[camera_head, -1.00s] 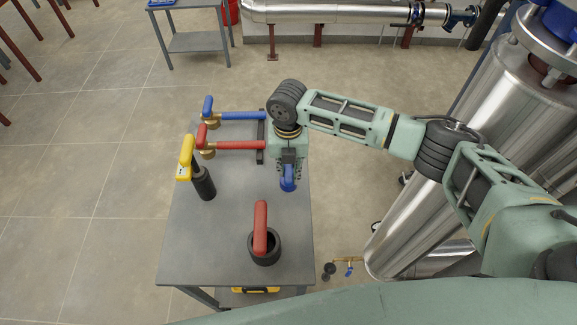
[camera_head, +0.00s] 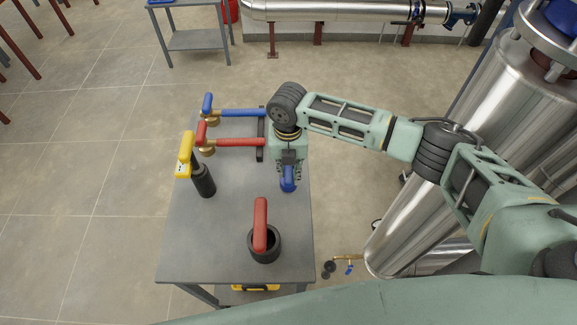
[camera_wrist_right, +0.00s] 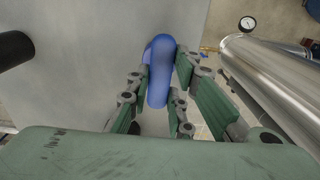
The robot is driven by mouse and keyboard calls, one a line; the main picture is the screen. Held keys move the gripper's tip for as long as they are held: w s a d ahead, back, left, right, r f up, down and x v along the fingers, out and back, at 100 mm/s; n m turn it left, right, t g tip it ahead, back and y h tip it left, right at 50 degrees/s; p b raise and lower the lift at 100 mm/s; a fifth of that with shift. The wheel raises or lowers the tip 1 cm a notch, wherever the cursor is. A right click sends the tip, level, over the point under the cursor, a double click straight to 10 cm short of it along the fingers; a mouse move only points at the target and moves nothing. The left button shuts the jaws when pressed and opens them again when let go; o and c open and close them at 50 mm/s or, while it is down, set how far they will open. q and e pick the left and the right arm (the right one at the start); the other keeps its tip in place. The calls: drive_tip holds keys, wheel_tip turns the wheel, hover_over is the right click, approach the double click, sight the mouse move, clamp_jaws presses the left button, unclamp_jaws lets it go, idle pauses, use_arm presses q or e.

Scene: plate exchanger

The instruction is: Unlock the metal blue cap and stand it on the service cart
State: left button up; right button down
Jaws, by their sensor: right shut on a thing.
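The blue cap (camera_head: 288,179) is at the right side of the grey service cart (camera_head: 220,240), under my right gripper (camera_head: 288,170). In the right wrist view the blue cap (camera_wrist_right: 160,75) is a rounded blue piece between the fingers of my right gripper (camera_wrist_right: 158,95), which is shut on it. The gripper hides part of the cap in the head view. I cannot tell whether the cap's base touches the cart top. My left gripper is not in view.
On the cart are a blue-handled valve (camera_head: 240,112), a red-handled valve (camera_head: 240,142), a yellow-and-black tool (camera_head: 203,180) and a red-handled black cup (camera_head: 264,245). Steel cylinders (camera_head: 430,190) stand right of the cart. The cart's front-left top is clear.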

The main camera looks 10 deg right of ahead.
drive_tip(key=shift+f, duration=0.25)
drive_tip(key=c, duration=1.5)
unclamp_jaws()
